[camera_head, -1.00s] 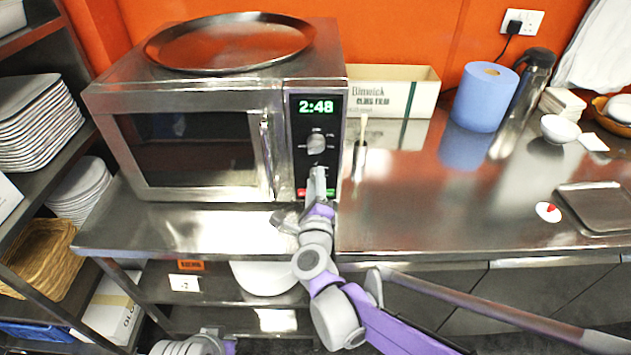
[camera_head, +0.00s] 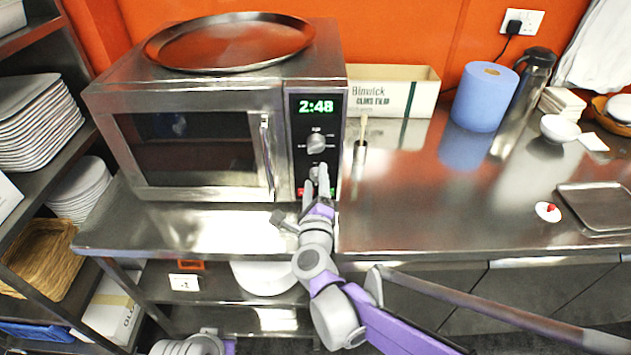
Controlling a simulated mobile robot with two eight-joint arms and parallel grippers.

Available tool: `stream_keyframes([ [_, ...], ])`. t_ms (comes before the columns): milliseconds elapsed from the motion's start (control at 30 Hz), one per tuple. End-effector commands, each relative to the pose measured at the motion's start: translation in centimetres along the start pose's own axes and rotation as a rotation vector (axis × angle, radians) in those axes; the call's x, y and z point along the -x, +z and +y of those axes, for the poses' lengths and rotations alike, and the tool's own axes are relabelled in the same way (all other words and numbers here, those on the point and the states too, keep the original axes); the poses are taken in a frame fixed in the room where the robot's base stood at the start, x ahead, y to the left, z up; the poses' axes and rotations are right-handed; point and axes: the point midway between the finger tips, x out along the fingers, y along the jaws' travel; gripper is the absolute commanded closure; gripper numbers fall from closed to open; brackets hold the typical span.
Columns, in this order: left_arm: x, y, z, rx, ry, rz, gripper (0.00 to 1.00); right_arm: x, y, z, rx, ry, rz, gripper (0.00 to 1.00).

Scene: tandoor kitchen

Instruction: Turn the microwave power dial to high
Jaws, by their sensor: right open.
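The microwave (camera_head: 200,105) stands on the steel counter with its door shut. Its black control panel at the right shows a green 2:48. A grey round dial (camera_head: 316,143) with small markings around it sits under the display; the markings are too small to read. Another knob (camera_head: 315,173) lower on the panel is partly hidden by my right gripper. My right gripper (camera_head: 315,180) is open and empty, in front of the lower panel, its fingertips below the upper dial. I cannot tell whether it touches the lower knob. My left gripper is not in view.
The microwave's vertical door handle (camera_head: 267,155) is just left of my right gripper. A brush-like tool (camera_head: 360,152) stands right of the panel. A round tray (camera_head: 230,42) lies on top of the microwave. A film box (camera_head: 395,90) and blue roll (camera_head: 485,97) stand farther right.

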Motion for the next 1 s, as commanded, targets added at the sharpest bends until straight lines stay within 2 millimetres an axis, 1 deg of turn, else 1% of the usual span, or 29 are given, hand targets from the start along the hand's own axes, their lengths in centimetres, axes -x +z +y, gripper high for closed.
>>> stream_keyframes([
  [67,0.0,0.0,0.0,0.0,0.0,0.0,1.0,0.2,0.0,0.0,0.0,0.0,0.0,0.32],
  [167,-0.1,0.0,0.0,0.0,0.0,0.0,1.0,1.2,0.0,0.0,-0.001,0.0,-0.001,0.32],
  [500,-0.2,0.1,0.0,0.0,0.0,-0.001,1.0,7.9,0.1,0.0,-0.001,0.002,-0.003,0.32],
  [600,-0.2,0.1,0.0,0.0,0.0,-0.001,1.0,9.4,0.1,0.0,-0.001,0.001,-0.002,0.32],
  [767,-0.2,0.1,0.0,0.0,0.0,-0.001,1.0,10.7,0.0,0.0,0.0,0.0,-0.001,0.32],
  [1000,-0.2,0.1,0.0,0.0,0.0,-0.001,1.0,10.8,0.0,0.0,0.0,0.0,0.0,0.32],
])
